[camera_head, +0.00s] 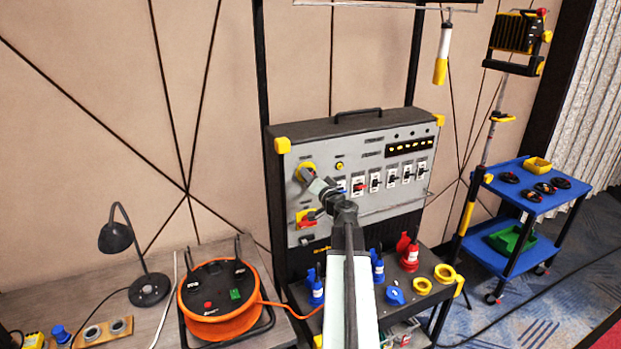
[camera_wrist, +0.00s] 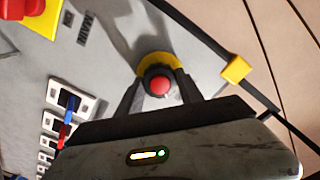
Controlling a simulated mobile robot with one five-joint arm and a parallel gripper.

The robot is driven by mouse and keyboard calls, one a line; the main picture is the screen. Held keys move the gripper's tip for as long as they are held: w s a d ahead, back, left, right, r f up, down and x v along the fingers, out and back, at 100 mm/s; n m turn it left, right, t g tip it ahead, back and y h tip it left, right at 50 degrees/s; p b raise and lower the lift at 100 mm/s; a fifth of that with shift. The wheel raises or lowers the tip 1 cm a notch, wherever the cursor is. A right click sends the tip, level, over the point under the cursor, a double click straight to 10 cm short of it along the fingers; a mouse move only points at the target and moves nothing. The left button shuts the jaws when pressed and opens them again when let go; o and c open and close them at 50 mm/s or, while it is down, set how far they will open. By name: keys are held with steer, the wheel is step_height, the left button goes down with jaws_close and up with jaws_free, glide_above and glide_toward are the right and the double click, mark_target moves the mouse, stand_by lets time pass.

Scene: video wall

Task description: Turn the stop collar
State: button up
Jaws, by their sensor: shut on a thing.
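The stop button (camera_wrist: 159,85) has a red centre inside a dark stop collar (camera_wrist: 147,76), with a yellow ring (camera_wrist: 176,61) behind it on the grey panel. In the head view the yellow ring (camera_head: 301,170) shows at the panel's upper left. My gripper (camera_wrist: 158,88) has one finger on each side of the collar and is shut on it. In the head view my gripper (camera_head: 310,178) reaches the panel there and hides most of the button. How far the collar is turned cannot be told.
A red-and-yellow rotary switch (camera_head: 306,217) sits just below. Several breakers (camera_head: 375,182) line the panel to the right. A rail (camera_head: 395,209) runs across its lower front. Blue and red plugs (camera_head: 409,251) stand below; an orange cable reel (camera_head: 221,300) is at left.

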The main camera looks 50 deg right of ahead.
steer(key=shift+m, duration=1.1)
steer(key=o, duration=1.4)
steer(key=v, duration=0.7)
steer(key=shift+s, duration=0.3)
steer(key=shift+a, duration=0.1)
